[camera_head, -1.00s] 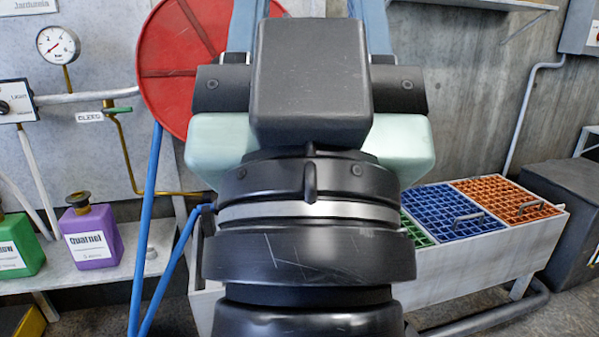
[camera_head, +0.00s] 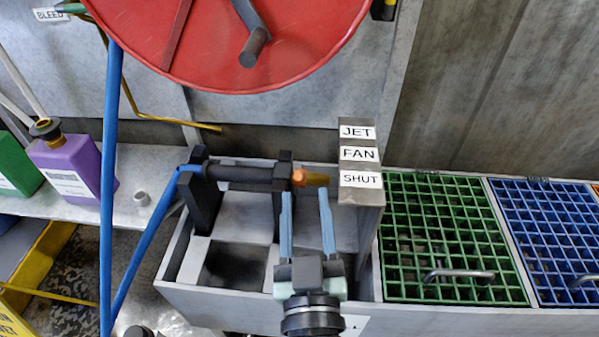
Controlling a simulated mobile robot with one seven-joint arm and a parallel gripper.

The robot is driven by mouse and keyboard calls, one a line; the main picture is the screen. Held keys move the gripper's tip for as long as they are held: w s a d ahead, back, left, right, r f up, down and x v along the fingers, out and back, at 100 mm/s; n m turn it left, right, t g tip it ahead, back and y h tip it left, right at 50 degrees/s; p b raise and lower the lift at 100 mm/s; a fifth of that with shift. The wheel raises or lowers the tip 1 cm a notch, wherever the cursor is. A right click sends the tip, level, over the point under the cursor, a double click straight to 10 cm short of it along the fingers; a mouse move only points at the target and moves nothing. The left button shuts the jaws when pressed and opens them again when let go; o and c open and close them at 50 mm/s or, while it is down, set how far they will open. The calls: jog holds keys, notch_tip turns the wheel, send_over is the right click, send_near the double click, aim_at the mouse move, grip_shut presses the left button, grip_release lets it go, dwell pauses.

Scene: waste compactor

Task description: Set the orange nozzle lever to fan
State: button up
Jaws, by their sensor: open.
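The orange nozzle lever (camera_head: 311,178) sits at the right end of a black lance (camera_head: 240,174) and points right, toward the SHUT label (camera_head: 361,180). The FAN label (camera_head: 359,154) is above SHUT, and the JET label (camera_head: 357,132) is on top, all on a grey post. My gripper (camera_head: 307,196) is open, its two blue fingers pointing up the picture, just below the lever. The lever appears near the fingertips; I cannot tell whether they touch. Nothing is between the fingers lower down.
Black brackets (camera_head: 203,195) hold the lance over a grey trough. A red hose reel (camera_head: 225,40) with a crank hangs above. A blue hose (camera_head: 148,245) runs at left. A green grate (camera_head: 450,235) and a blue grate (camera_head: 555,235) lie at right. A purple jug (camera_head: 75,175) stands left.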

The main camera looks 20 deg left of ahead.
jog(key=g, duration=0.1)
send_near(299, 176)
jog(key=x, duration=0.3)
jog(key=f+p+x, duration=0.1)
jog(key=x, duration=0.7)
jog(key=shift+w+a+f, duration=0.15)
jog(key=shift+f, duration=0.1)
jog(key=shift+c, duration=0.2)
grip_shut()
jog(key=shift+p, duration=0.3)
dwell(0.7)
